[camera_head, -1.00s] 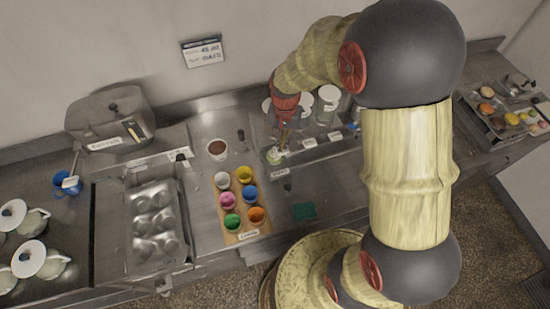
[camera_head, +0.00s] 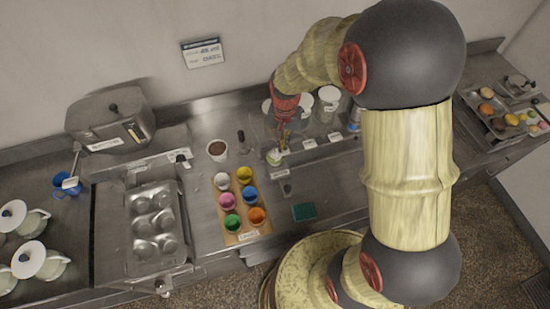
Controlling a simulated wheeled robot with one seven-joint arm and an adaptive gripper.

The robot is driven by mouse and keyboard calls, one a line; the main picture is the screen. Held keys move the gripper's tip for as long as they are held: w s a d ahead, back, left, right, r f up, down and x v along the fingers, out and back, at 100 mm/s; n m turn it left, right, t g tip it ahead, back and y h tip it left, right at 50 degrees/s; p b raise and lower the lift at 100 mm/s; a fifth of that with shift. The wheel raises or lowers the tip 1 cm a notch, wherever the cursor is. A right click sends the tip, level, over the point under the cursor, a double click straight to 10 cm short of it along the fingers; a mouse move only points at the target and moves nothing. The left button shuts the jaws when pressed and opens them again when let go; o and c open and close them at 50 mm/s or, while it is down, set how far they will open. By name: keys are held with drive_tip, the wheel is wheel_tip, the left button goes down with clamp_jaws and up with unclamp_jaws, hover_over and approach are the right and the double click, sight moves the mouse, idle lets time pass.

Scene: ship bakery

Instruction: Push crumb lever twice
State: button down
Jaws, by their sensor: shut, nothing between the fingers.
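My gripper (camera_head: 282,142) points down at the back of the counter, in front of the clear canisters, its fingers together and empty. A small pale cup with a greenish band (camera_head: 273,157) stands just below and left of the fingertips. White-lidded clear canisters (camera_head: 328,108) stand behind and right of my gripper, with small white labels along the ledge in front. No crumb lever can be made out clearly; my wrist covers part of the dispenser area. I cannot tell whether the fingers touch anything.
A wooden board (camera_head: 241,239) holds several coloured cups left of my gripper. A brown-filled cup (camera_head: 217,150) stands behind it. A metal mould tray (camera_head: 154,225) and a toaster-like machine (camera_head: 110,120) are further left. A green pad (camera_head: 304,211) lies at the front. Pastry trays (camera_head: 490,125) are far right.

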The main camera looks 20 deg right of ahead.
drive_tip(key=shift+f, duration=0.1)
drive_tip(key=shift+f+b, duration=1.4)
drive_tip(key=shift+f, duration=0.55)
drive_tip(key=shift+r, duration=0.1)
drive_tip(key=shift+r+p, duration=1.35)
drive_tip(key=shift+r, duration=0.6)
drive_tip(key=shift+f, duration=0.15)
drive_tip(key=shift+f+b, duration=1.35)
drive_tip(key=shift+f, duration=0.5)
drive_tip(key=shift+r, duration=0.1)
drive_tip(key=shift+r+p, duration=1.25)
drive_tip(key=shift+r, duration=0.65)
